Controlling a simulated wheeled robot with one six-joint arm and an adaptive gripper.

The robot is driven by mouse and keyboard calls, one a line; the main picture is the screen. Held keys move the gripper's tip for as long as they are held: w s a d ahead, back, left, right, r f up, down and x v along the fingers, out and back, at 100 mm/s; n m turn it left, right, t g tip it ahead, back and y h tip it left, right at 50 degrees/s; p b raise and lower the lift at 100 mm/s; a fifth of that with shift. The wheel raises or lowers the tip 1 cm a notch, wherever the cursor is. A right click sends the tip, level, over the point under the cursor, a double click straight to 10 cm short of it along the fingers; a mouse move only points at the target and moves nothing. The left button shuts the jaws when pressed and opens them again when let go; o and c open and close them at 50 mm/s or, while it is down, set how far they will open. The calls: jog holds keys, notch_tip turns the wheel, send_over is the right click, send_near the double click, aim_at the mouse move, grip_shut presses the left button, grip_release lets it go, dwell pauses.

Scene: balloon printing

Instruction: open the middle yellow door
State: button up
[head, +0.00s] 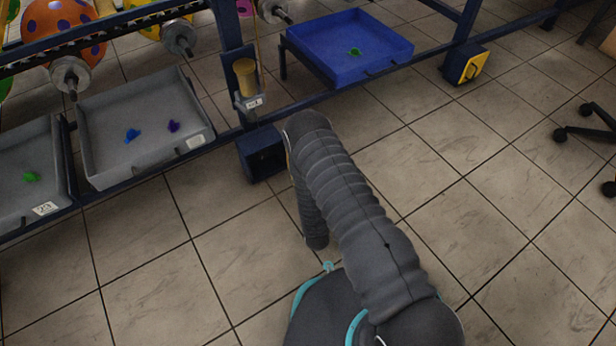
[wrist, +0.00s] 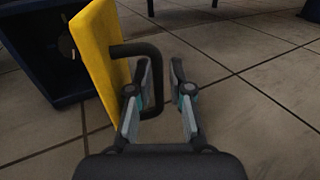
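The middle yellow door (wrist: 101,48) stands swung out from its dark blue box (wrist: 38,50) in the wrist view, so the box's dark inside shows. A black bar handle (wrist: 155,65) sticks out from the door's right face. My gripper (wrist: 162,82) is open, with one finger between the door and the handle bar and the other on the bar's right side, a gap apart from it. In the head view the box (head: 259,156) shows a dark opening left of my arm. There my arm hides the gripper, the handle and nearly all of the door.
Another box with a yellow door (head: 472,67) stands at the upper right. A blue tray (head: 310,52) and grey trays (head: 100,165) hold deflated balloons on a dark blue frame. A chair's wheels (head: 563,134) show at the right edge. The tiled floor (head: 500,220) is clear at the right and front.

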jog(key=s, duration=0.7)
jog(key=shift+s+d, duration=0.15)
jog(key=shift+d, duration=0.3)
